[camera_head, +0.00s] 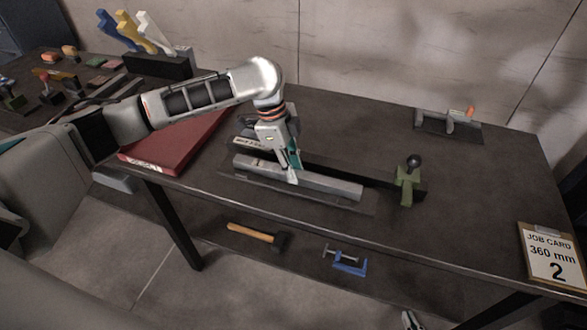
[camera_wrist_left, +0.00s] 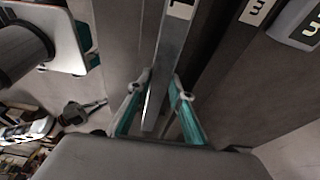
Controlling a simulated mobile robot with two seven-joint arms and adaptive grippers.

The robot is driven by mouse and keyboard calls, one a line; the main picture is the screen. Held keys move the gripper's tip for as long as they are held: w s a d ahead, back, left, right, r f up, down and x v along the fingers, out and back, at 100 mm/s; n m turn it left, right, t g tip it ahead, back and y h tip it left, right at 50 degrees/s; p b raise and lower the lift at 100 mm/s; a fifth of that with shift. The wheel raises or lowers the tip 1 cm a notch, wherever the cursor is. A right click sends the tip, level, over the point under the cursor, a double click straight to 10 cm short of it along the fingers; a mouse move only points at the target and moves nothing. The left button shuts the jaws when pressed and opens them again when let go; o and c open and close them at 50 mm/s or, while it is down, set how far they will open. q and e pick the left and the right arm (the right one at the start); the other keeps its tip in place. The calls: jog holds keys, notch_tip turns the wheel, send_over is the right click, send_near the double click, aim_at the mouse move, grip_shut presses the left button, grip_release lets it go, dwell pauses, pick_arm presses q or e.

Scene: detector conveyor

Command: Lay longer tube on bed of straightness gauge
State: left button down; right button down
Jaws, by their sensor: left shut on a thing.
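A light grey square tube (camera_head: 330,184) lies level over a thin dark plate (camera_head: 228,176) near the table's front edge. My left gripper (camera_head: 291,177) is shut on it, left of its middle. In the left wrist view, the teal fingers (camera_wrist_left: 160,88) flank a grey bar (camera_wrist_left: 167,60). Behind is a long black bar (camera_head: 350,172) with a green post and black ball knob (camera_head: 408,180) at its right end. Another pale piece with a label (camera_head: 250,143) is partly hidden by the gripper. I cannot tell whether the tube touches what is beneath it.
A red slab (camera_head: 178,146) lies left of the tube. A small fixture with an orange piece (camera_head: 448,125) stands at the back right. A job card (camera_head: 553,262) reads 360 mm, 2. A hammer (camera_head: 256,234) and a blue clamp (camera_head: 347,261) lie below. The table's right part is mostly clear.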

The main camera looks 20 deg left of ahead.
pick_arm(q)
jog(key=c, duration=1.8)
grip_release()
jog(key=shift+f, duration=0.1)
jog(key=shift+r, duration=0.3)
jog(key=p+v, duration=0.2)
jog(key=v, duration=0.9)
jog(key=shift+s+a+r, duration=0.1)
jog(key=shift+r, duration=0.2)
